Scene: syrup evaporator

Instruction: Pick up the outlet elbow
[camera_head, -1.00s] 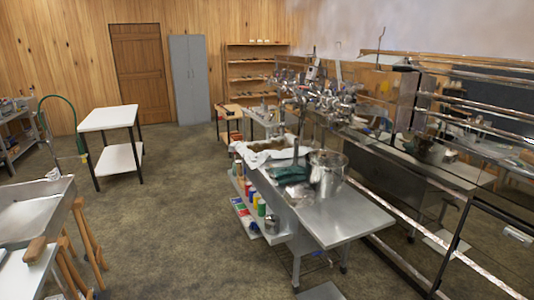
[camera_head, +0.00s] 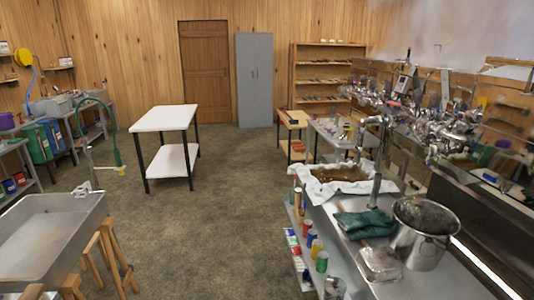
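I cannot pick out the outlet elbow for certain. Shiny metal fittings (camera_head: 440,128) are clustered along the evaporator at the right, too small and crowded to tell apart. A metal pipe piece (camera_head: 377,187) stands upright by the white cloth on the steel bench. Neither of my grippers shows in the head view.
The steel bench (camera_head: 345,235) at the right holds a metal pot (camera_head: 422,235), green gloves (camera_head: 364,223) and a white cloth (camera_head: 322,190). A white-topped table (camera_head: 163,118) stands at mid left. A steel sink (camera_head: 45,230) is at near left. The floor between is clear.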

